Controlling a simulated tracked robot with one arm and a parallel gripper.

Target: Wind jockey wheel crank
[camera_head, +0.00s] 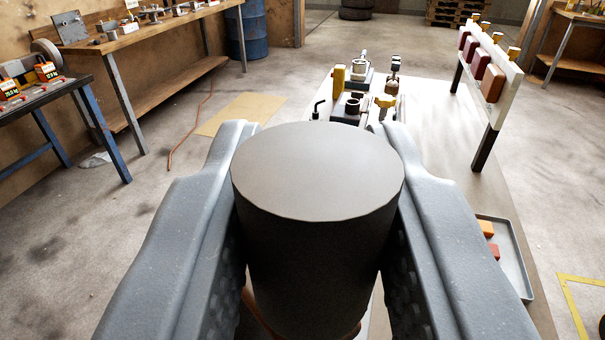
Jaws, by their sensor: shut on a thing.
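My gripper (318,145) fills the lower middle of the view, with one grey finger on each side of a dark cylindrical grip (315,245). The fingers are shut on this grip. Its flat, round, brownish-grey top faces me, and its dark side goes down between the fingers. A bit of reddish-brown shows at its lower end. It looks like the crank's handle, but the crank arm and the jockey wheel are hidden below it and the fingers.
Coupling-like metal parts with yellow and black pieces (352,108) stand ahead on a pale board. A white rail with coloured blocks (490,62) stands right, above a grey tray (512,262). Workbenches (150,38) line the left, with a blue barrel (248,32) behind. Open floor lies left.

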